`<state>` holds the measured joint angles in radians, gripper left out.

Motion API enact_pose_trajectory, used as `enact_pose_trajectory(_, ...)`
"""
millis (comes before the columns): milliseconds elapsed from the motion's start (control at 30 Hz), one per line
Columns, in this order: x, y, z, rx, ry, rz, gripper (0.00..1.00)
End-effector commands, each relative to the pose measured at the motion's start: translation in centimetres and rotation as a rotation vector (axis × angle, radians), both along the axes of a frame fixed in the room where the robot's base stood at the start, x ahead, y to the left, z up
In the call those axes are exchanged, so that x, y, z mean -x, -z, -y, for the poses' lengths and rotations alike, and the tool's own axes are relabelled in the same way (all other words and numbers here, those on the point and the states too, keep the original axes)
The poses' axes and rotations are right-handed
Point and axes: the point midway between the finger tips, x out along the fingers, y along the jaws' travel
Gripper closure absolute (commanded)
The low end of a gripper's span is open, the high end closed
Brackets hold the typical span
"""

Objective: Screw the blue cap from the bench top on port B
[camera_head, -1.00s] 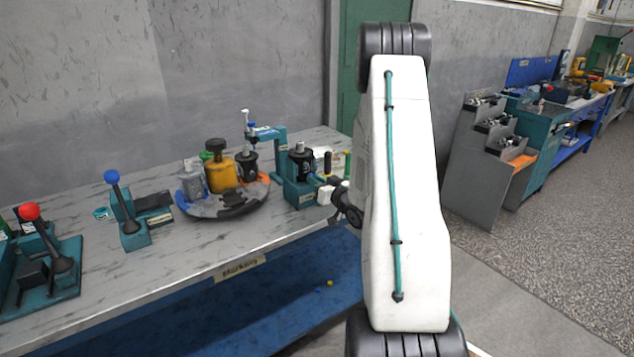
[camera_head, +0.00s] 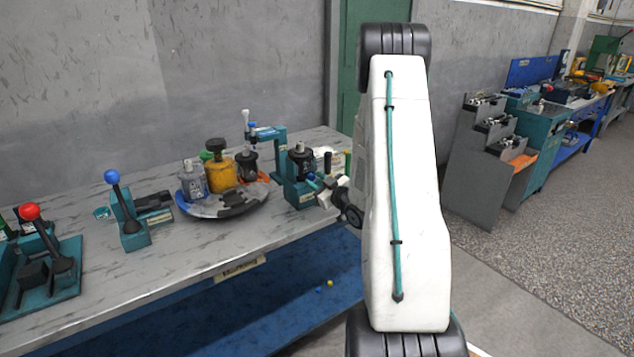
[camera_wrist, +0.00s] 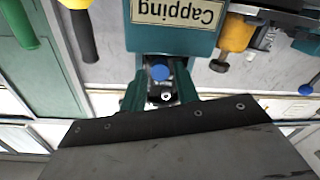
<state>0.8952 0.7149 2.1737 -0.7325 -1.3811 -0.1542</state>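The teal capping station (camera_head: 298,192) stands at the bench's right end, with a dark motor body (camera_head: 300,157) on it. It shows upside down in the wrist view (camera_wrist: 172,38), labelled "Capping". A blue cap (camera_wrist: 159,72) shows face-on just in front of the station, between my fingers. A small blue spot shows there in the head view (camera_head: 311,176). My gripper (camera_wrist: 161,80) has its two teal fingers apart, one on each side of the cap, with apparent gaps. Whether the cap sits on port B is unclear; no port letter is legible.
A round turntable (camera_head: 235,204) with a yellow canister (camera_head: 221,172) stands left of the station. A blue-knobbed lever (camera_head: 130,222) is farther left. On the blue lower shelf (camera_head: 275,303) lie a small blue piece (camera_head: 319,289) and a yellow piece (camera_head: 330,283).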

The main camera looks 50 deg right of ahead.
Motion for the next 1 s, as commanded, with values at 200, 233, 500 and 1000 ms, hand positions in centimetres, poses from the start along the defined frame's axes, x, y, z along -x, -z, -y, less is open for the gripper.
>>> enact_pose_trajectory(200, 0.0, 0.01, 0.01, 0.312, 0.0, -0.056, 0.69)
enact_pose_trajectory(233, 0.01, 0.02, 0.01, 0.341, 0.0, -0.063, 0.69)
enact_pose_trajectory(500, 0.17, 0.17, 0.32, 0.41, 0.006, -0.081, 0.69)
enact_pose_trajectory(1000, 0.5, 0.75, 0.84, 0.404, 0.014, -0.086, 0.69)
